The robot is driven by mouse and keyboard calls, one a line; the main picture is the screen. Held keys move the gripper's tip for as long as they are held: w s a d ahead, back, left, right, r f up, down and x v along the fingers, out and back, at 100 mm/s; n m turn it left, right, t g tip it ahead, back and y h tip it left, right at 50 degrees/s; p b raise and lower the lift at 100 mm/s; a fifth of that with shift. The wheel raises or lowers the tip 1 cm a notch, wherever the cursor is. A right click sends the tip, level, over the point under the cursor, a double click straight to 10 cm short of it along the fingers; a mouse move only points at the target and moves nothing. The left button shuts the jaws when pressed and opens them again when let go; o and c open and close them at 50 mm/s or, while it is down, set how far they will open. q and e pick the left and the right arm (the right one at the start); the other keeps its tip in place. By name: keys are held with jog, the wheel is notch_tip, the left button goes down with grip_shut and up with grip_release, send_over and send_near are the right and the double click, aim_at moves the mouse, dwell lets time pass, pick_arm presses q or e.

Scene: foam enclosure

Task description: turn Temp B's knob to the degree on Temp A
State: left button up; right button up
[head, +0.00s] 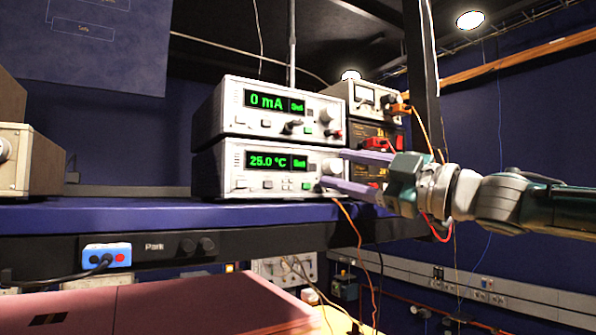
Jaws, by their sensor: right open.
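Two white instruments are stacked on the blue shelf. The lower instrument (235,172) has a green display (268,160) reading 25.0 °C. The upper instrument (232,110) has a green display (266,101) reading 0 mA, with a round knob (326,115) at its right. My right gripper (332,168) comes in from the right, open, with its two purple fingers at the right end of the lower instrument's front. The fingers are one above the other, around the area of its knob. I cannot tell whether they touch it. No Temp A or Temp B label is readable. My left gripper is not in view.
The blue shelf (130,213) is clear left of the stack. Another instrument (20,160) stands at the far left. More instruments (362,100) with orange cables stand behind the stack at right. A dark post (421,80) rises behind my right arm. A reddish surface (180,305) lies below.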

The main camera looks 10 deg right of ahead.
jog(key=shift+s+d+f, duration=0.25)
jog(key=shift+s+d, duration=0.05)
jog(key=b+v, duration=0.5)
jog(key=v, duration=0.4)
jog(key=shift+r, duration=0.2)
